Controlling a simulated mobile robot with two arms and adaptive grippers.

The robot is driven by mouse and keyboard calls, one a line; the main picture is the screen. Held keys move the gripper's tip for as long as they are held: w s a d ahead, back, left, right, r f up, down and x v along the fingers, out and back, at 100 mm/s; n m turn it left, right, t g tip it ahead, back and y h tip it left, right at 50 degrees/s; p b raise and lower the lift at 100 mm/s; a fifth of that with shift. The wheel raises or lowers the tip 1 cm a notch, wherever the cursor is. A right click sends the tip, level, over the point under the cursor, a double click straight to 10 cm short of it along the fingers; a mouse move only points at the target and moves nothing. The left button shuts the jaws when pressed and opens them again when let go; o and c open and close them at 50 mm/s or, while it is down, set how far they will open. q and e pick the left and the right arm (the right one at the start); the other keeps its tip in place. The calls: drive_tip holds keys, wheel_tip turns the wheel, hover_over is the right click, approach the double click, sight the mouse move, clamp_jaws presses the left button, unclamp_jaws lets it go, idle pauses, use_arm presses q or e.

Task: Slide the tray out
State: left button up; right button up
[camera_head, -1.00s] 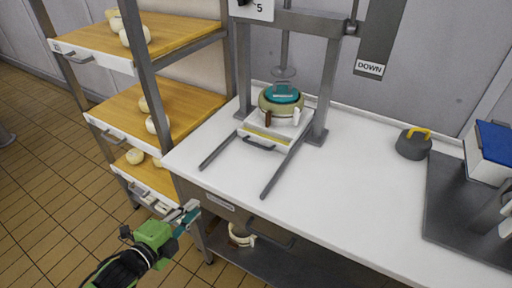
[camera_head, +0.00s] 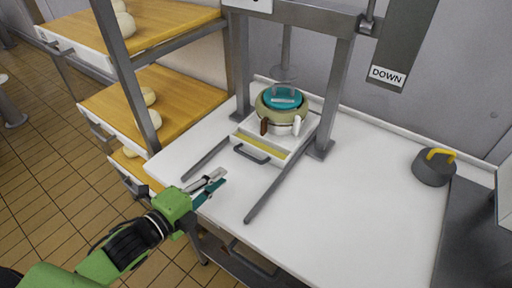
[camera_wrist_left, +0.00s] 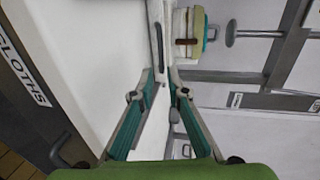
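The white tray (camera_head: 245,141) sits between two grey rails under the press on the white table. A dark bar handle (camera_head: 251,154) is on its front, and a yellow strip lies just behind it. A round cream mould (camera_head: 283,115) with a teal top (camera_head: 283,98) stands on the tray. It also shows at the top of the left wrist view (camera_wrist_left: 195,36). My left gripper (camera_head: 223,176) is above the table's front left edge, left of and nearer than the handle and apart from it. Its fingers show a narrow gap and hold nothing. My right gripper is not in view.
The press frame (camera_head: 339,95) stands around the tray. Its rails (camera_head: 276,190) run toward the table front. A shelf rack (camera_head: 112,97) with pale rounds is at the left. A grey weight with a yellow handle (camera_head: 434,167) is at the right. The front right tabletop is clear.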

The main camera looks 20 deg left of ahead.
sight(247, 155)
use_arm(q)
drive_tip(key=shift+w, duration=0.3)
drive_tip(key=x, duration=0.3)
drive_tip(key=shift+w+r, duration=0.1)
drive_tip(key=p+x, duration=0.1)
drive_tip(key=x, duration=0.8)
drive_tip(key=shift+w+d, duration=0.2)
drive_tip(key=shift+w, duration=0.1)
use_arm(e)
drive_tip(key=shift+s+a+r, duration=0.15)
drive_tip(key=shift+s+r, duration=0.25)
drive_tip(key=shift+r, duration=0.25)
use_arm(q)
clamp_jaws()
drive_tip(key=shift+s+f, duration=0.15)
drive_tip(key=shift+f, duration=0.1)
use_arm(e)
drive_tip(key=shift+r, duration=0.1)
